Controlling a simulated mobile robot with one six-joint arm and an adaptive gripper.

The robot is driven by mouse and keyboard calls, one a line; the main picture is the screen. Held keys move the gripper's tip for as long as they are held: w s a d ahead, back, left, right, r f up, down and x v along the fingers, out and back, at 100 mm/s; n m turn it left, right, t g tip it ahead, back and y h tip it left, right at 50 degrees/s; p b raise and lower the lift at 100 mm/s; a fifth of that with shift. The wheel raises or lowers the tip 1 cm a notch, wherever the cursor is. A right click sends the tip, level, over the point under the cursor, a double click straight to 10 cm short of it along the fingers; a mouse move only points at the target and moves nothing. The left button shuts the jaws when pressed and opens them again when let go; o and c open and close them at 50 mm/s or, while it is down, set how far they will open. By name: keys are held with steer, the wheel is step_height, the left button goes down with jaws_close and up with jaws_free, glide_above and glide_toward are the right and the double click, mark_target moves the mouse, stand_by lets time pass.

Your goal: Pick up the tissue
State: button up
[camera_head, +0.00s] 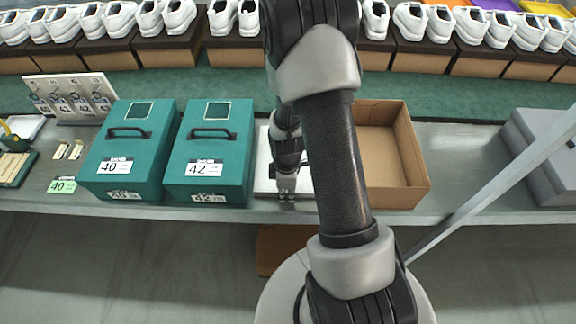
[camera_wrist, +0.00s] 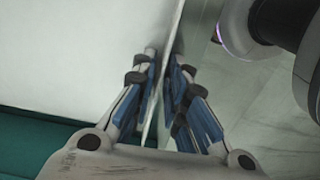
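The tissue (camera_head: 264,178) looks like a flat white sheet on the grey bench, between the green 42 box and the open cardboard box. My arm hides much of it in the head view. My gripper (camera_head: 287,194) is pointed down at its front edge. In the wrist view, the white sheet (camera_wrist: 75,55) fills the upper left. My gripper (camera_wrist: 164,60) has its blue-padded fingers close together, with a narrow gap between them. A thin pale edge runs through this gap; I cannot tell whether either finger touches it.
Green boxes marked 40 (camera_head: 128,150) and 42 (camera_head: 210,152) stand to the left. The open cardboard box (camera_head: 410,155) is close on the right. A grey case (camera_head: 545,150) is further right. White shoes on boxes line the back. The floor lies below the bench's front edge.

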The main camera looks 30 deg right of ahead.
steer(key=shift+c, duration=0.3)
jaws_close()
steer(key=shift+r, duration=0.1)
